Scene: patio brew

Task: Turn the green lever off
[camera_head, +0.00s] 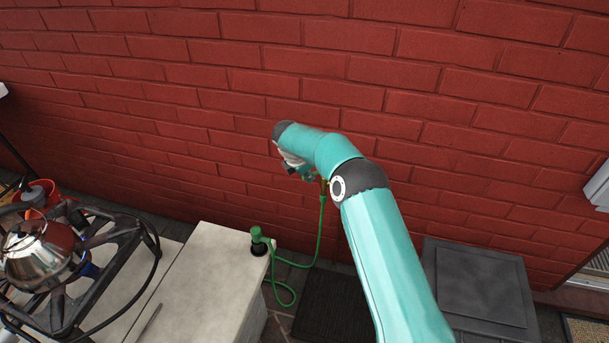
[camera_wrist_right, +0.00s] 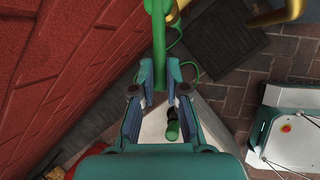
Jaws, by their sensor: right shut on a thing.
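The green lever (camera_wrist_right: 157,42) shows in the right wrist view, at the top middle, beside yellow brass pipework (camera_wrist_right: 282,14). My right gripper (camera_wrist_right: 160,72) is shut on the lever's lower end, with one finger on each side. In the head view my right gripper (camera_head: 293,162) is close to the red brick wall, mostly hidden by its own turquoise arm, and the lever is hidden there. A green hose (camera_head: 321,225) hangs down below the gripper. My left gripper is in neither view.
A pale counter (camera_head: 205,275) stands at the lower middle with a green hose nozzle (camera_head: 257,236) on its edge. A steel kettle (camera_head: 38,255) sits on a black burner stand at the left. A dark grey box (camera_head: 480,285) is at the lower right.

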